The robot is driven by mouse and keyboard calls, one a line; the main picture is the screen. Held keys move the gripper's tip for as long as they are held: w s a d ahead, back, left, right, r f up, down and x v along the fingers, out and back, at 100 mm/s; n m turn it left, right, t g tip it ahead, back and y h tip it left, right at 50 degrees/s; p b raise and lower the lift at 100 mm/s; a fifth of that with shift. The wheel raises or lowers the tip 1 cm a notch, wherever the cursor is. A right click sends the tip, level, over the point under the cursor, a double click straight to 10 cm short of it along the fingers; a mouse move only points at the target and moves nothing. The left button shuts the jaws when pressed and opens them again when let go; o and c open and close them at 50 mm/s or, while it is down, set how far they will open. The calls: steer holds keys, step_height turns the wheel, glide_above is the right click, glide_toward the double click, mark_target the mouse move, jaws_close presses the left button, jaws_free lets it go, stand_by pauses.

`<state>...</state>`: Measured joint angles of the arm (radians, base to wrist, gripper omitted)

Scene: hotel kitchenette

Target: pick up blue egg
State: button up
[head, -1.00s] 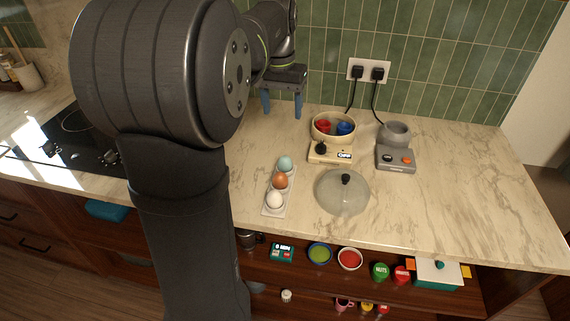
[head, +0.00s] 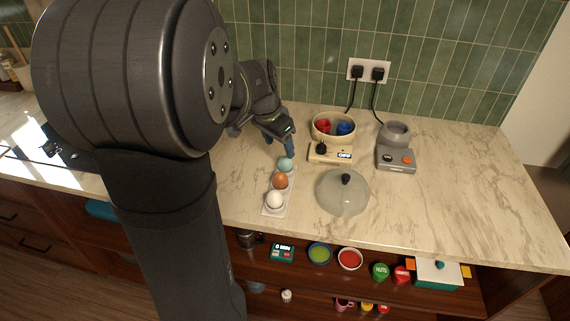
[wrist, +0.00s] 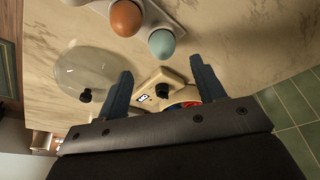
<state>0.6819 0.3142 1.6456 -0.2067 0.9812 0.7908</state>
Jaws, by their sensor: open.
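The blue egg (head: 286,164) sits at the far end of a white egg tray (head: 268,211) on the counter. A brown egg (head: 281,181) and a white egg (head: 275,199) sit in the same tray. My gripper (head: 289,148) is just behind the blue egg, above the counter, partly hidden by the wrist in the head view. In the wrist view, my gripper (wrist: 160,80) is open and empty, and the blue egg (wrist: 162,43) lies beyond the fingertips, apart from them. The brown egg (wrist: 126,18) is beside it.
A cream egg cooker (head: 322,155) with red and blue cups stands right of the tray. A glass lid (head: 342,196) lies in front of it. A grey appliance (head: 396,158) is further right. The counter's right side is clear.

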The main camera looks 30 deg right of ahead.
mark_target(283, 158)
steer(key=shift+w+x, duration=0.1)
steer(key=shift+x, duration=1.85)
steer(key=shift+w+x, duration=0.15)
steer(key=shift+x, duration=1.8)
steer(key=shift+d, duration=0.1)
steer(key=c, duration=0.8)
